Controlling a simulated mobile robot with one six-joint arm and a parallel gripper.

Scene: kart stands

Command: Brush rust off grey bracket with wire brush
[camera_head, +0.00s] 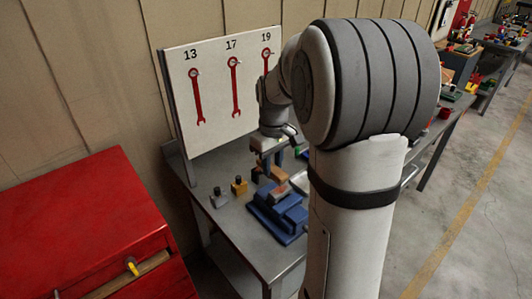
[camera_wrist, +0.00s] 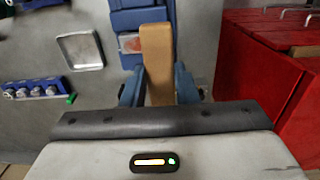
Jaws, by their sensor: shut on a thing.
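The wire brush shows as a tan wooden block or handle (camera_wrist: 157,50) between my gripper's blue fingers (camera_wrist: 158,86) in the wrist view. My gripper (camera_head: 268,167) is shut on it above the bench in the head view, where the brush's tan wood (camera_head: 279,174) also shows. The blue vise (camera_head: 291,218) stands just below and in front; it is also at the top of the wrist view (camera_wrist: 139,20). A grey piece with a reddish rust patch, the bracket (camera_wrist: 129,43), sits at the vise, left of the brush. The bristles are hidden, so I cannot tell whether they touch it.
Small blocks, one grey (camera_head: 220,199) and one yellow (camera_head: 239,187), stand left of the vise. A tray (camera_wrist: 79,50) and a blue rack (camera_wrist: 34,88) lie on the bench. A wrench board (camera_head: 225,85) stands behind. A red cabinet (camera_head: 85,225) is at left.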

